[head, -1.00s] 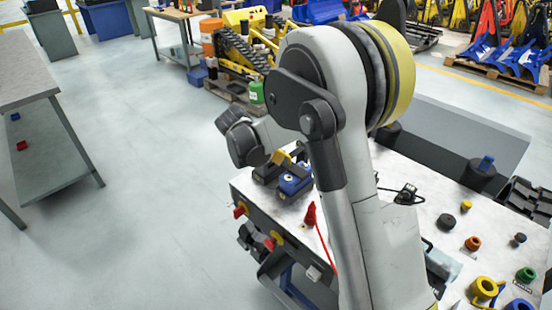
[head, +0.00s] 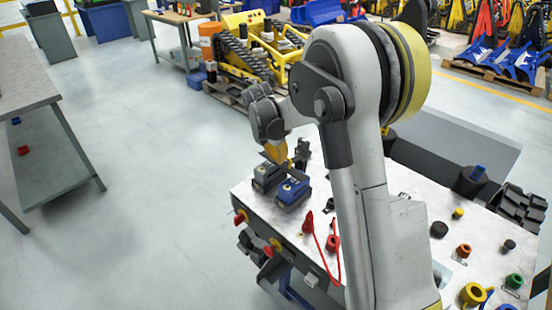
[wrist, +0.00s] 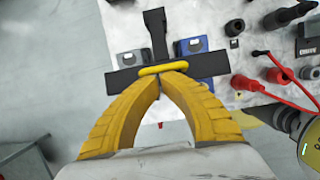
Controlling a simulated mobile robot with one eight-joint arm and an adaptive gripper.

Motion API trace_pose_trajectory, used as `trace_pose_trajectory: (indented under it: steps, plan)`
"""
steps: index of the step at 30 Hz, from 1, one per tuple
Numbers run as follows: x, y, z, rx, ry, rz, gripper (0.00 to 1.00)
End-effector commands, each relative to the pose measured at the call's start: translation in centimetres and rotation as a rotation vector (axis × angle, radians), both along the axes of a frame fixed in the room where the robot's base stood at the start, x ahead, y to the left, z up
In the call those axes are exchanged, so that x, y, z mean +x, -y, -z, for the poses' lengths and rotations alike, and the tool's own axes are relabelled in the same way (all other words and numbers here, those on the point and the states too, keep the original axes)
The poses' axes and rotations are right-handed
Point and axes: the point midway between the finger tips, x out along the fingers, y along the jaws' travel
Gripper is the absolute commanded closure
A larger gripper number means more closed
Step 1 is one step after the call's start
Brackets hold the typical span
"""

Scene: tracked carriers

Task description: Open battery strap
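The battery strap (wrist: 156,32) is a black T-shaped piece with a yellow loop at its crossbar. In the wrist view it lies across the grey battery (wrist: 130,58) and the blue battery (wrist: 192,46), hiding parts of both. My gripper (wrist: 162,76) has its two yellow fingers drawn together at the loop and looks shut on it. In the head view my gripper (head: 275,153) is just above and behind the grey battery (head: 268,177) and the blue battery (head: 293,189), which sit side by side near the table's left corner. How far the strap is raised is unclear.
Red cables (wrist: 282,88) and a red plug (wrist: 243,82) lie right of the batteries. Coloured knobs and caps, such as a yellow ring (head: 473,293), stand on the table's right part. The floor (head: 150,190) left of the table is open.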

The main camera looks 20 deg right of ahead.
Motion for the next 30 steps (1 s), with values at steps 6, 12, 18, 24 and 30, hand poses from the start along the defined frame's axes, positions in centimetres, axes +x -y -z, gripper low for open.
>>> trace_pose_trajectory:
  steps: [6,12,18,24,30]
  plan:
    - [0.7,1.9,-2.6,0.191,-0.077,0.007,1.0]
    - [1.3,3.3,-4.1,0.276,-0.112,0.002,1.0]
    - [2.1,5.2,-5.3,0.274,-0.112,0.002,1.0]
    - [2.9,7.3,-6.1,0.274,-0.112,0.001,1.0]
    - [3.4,8.5,-6.2,0.274,-0.112,0.001,1.0]
